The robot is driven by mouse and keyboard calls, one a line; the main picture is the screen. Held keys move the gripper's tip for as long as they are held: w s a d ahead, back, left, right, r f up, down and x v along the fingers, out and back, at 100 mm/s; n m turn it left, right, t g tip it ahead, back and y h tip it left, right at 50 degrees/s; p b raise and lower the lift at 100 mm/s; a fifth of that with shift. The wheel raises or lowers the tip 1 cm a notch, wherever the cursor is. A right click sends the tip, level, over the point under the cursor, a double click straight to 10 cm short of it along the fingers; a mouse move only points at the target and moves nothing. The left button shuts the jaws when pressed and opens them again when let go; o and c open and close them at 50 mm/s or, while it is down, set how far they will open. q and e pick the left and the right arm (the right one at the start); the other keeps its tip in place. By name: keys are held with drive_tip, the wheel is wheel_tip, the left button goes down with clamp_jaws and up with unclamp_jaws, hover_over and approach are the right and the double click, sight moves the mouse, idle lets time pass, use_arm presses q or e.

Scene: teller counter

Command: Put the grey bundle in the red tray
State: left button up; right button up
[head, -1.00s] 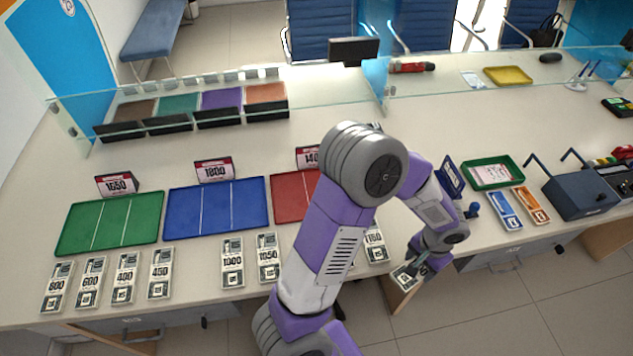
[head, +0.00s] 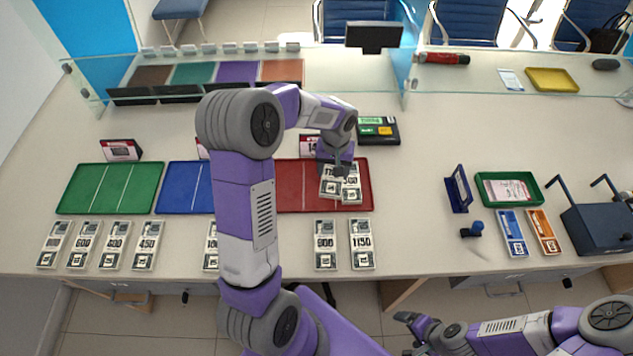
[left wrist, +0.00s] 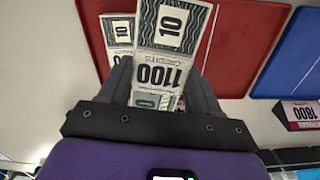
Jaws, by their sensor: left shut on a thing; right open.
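My left gripper (head: 334,168) is over the red tray (head: 292,186), shut on a grey bundle (head: 330,187). I cannot tell whether the held bundle touches the tray floor or the second bundle. My right gripper (head: 405,333) is open and empty, below the counter's front edge.
A blue tray (head: 177,190) and a green tray (head: 110,190) stand to the left. Several bundles lie along the front, including 900 (head: 325,246) and 1150 (head: 361,245). A black box (head: 378,130) is behind the red tray. A glass screen crosses the back.

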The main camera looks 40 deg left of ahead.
use_arm(q)
drive_tip(key=a+r+n, duration=0.1)
drive_tip(key=a+n, duration=0.1)
drive_tip(key=a, duration=0.2)
drive_tip(key=b, duration=0.1)
hover_over(319, 184)
wheel_tip(319, 184, down, 5)
drive_tip(key=shift+s+f, duration=0.1)
drive_tip(key=shift+f, duration=0.05)
drive_tip(key=shift+f+b, duration=0.55)
drive_tip(key=shift+f, duration=1.55)
drive_tip(key=shift+d, duration=0.1)
drive_tip(key=shift+f, duration=0.1)
drive_tip(key=o, duration=1.2)
